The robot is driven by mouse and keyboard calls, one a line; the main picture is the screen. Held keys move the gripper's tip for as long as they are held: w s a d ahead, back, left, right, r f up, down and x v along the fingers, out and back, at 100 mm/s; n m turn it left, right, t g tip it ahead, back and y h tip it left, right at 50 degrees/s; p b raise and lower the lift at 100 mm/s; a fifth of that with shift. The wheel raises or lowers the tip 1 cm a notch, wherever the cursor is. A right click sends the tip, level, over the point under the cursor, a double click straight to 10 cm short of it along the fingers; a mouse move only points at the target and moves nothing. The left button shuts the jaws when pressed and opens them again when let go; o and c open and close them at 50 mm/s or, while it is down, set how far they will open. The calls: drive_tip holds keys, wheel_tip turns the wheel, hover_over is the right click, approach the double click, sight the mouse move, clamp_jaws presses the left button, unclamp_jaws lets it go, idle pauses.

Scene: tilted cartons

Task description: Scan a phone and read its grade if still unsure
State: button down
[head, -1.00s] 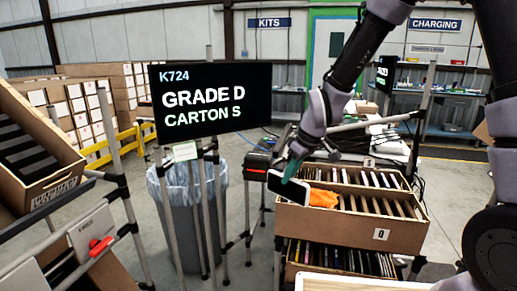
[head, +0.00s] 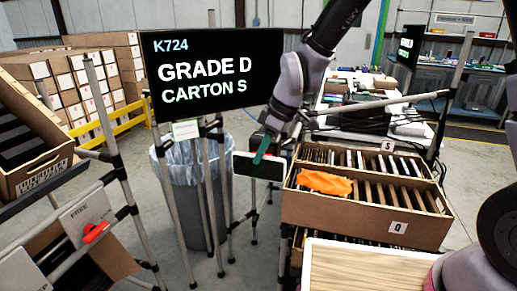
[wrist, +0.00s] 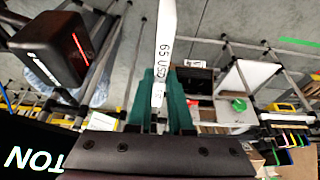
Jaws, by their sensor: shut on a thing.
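My gripper (head: 262,150), with green fingers, is shut on a phone (head: 245,168) with a dark face and a pale rim. It holds the phone in the air, just left of the front carton. In the wrist view the phone (wrist: 166,35) shows edge-on as a white strip between the green fingers (wrist: 162,90), with print that seems to read "65 USD". The screen (head: 212,76) reads "K724 GRADE D CARTON S". A black box with a red line (wrist: 50,45) is at the upper left of the wrist view. Carton S (head: 388,146) stands behind carton Q (head: 397,228); both hold upright slabs.
An orange cloth (head: 324,182) lies on carton Q's left part. A lined grey bin (head: 195,205) stands beneath the screen among metal posts. Tilted cartons on a rack (head: 35,150) are at the left. A wooden board (head: 370,268) is in front.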

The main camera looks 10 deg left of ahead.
drive_tip(key=shift+w+d+f, duration=0.1)
drive_tip(key=shift+w+f, duration=0.35)
drive_tip(key=shift+w, duration=0.05)
wheel_tip(320, 180, up, 20)
idle(0.3)
idle(2.1)
